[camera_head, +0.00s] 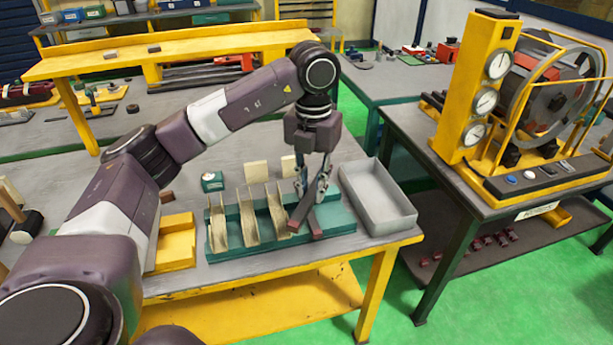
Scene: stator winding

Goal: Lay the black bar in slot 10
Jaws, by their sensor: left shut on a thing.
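My left gripper (312,188) points down over the right part of a green rack (338,215) on the workbench. It is shut on a dark, brownish bar (301,212), which slants down and to the left from the fingers. A second dark, reddish piece (316,230) shows just right of the bar, over the front of the rack. I cannot tell whether the two touch. Several tan, curved upright pieces stand in the rack to the left, one of them (248,220) near its middle. Slot numbers are not readable, so I cannot pick out slot 10. My right gripper is not in view.
A grey open tray (411,222) stands right of the rack. A yellow block (176,246) lies left of it. A small green box (212,181) and tan blocks (256,171) stand behind. A yellow machine with dials (478,90) is on the right table.

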